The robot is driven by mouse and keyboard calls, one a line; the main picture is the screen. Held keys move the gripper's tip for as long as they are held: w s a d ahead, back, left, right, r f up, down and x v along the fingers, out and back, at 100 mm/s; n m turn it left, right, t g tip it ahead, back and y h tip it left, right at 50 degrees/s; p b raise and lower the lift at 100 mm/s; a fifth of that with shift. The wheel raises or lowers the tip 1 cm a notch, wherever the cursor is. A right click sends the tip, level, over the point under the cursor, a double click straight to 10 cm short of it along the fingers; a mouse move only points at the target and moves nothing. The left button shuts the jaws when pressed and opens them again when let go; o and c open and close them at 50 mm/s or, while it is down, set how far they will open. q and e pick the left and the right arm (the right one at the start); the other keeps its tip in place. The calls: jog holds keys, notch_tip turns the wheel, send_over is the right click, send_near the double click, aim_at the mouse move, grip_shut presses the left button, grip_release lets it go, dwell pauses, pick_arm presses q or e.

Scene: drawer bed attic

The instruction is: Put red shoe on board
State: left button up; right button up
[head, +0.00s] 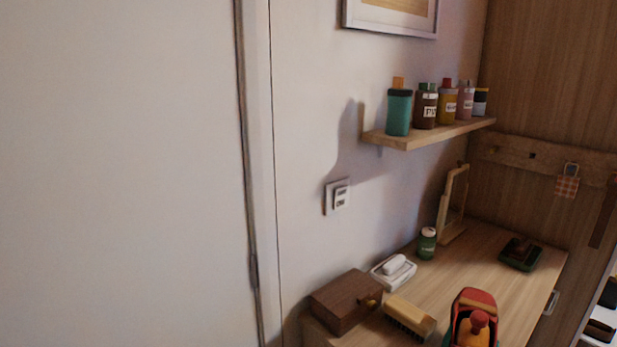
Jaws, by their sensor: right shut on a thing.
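A red shoe-shaped thing (470,297) with dark green edges shows at the bottom of the head view, by the front of the wooden tabletop. It is cut off by the frame. My right gripper (477,322) appears as an orange rounded part over it and is shut on it. The fingertips cannot be made out clearly. I cannot tell whether the red thing touches the tabletop. No board can be singled out with certainty. My left gripper is not in view.
The tabletop (465,262) holds a brown box (343,301), a brush (409,317), a white soap dish (394,271), a green jar (427,243), a framed mirror (454,205) and a dark green tray (520,254). A shelf (430,134) with several bottles hangs above.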

jog(key=s+a+f+n+t+y, duration=0.2)
jog(key=s+a+n+y, duration=0.4)
jog(key=s, duration=0.9)
jog(key=a+y, duration=0.3)
jog(key=a, duration=0.2)
jog(key=shift+a+t+y, duration=0.3)
jog(key=shift+a+t, duration=0.1)
jog(key=shift+w+a+r, duration=0.1)
jog(key=shift+w, duration=0.05)
jog(key=shift+d, duration=0.25)
jog(key=shift+d, duration=0.1)
